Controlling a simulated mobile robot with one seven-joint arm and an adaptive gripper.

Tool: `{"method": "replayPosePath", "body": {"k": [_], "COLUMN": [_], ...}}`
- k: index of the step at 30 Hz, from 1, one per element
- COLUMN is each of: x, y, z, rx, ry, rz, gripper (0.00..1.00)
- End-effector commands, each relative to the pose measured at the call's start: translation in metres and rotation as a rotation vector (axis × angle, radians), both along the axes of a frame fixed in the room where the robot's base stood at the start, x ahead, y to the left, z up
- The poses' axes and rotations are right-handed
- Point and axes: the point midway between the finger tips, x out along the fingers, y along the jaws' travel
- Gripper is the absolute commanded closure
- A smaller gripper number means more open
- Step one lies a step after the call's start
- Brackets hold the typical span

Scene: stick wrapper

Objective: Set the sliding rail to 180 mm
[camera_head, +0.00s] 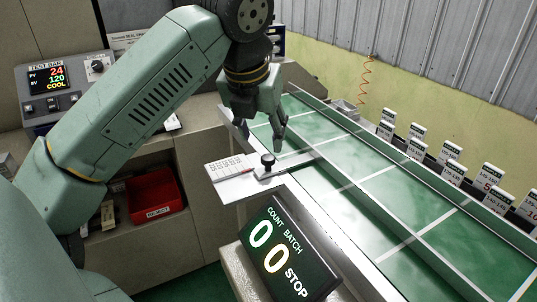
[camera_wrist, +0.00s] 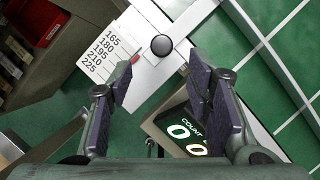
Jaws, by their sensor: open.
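The sliding rail (camera_head: 292,163) is a pale bar at the near end of the green conveyor, with a black round knob (camera_head: 268,159) on it. Beside the knob is a white scale plate (camera_head: 230,168). In the wrist view the scale plate (camera_wrist: 104,60) reads 165, 180, 195, 210 and 225. A small red mark (camera_wrist: 135,58) shows right of the numbers, near the left fingertip; I cannot tell which number it lines up with. My gripper (camera_head: 261,137) is open above the knob. In the wrist view, the knob (camera_wrist: 162,45) lies ahead between the spread fingers (camera_wrist: 164,58), untouched.
A count display (camera_head: 275,250) reading 00 STOP stands in front of the rail. Several label cards (camera_head: 452,160) line the conveyor's far side. A red bin (camera_head: 153,197) sits in the cabinet at left, below a test bar panel (camera_head: 65,88). The green belt (camera_head: 390,205) is empty.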

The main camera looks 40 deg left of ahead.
Motion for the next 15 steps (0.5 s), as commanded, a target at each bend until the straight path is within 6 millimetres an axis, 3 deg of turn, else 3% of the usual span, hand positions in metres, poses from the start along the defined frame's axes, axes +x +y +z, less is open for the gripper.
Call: {"method": "replayPosePath", "body": {"k": [1, 6, 15], "x": [0.004, 0.016, 0.027], "y": [0.001, 0.005, 0.009], "z": [-0.016, -0.045, -0.070], "rx": [-0.002, -0.002, -0.001], "ry": [0.000, -0.001, -0.003], "rz": [-0.003, -0.005, -0.007], "gripper": [0.54, 0.54, 0.54]}}
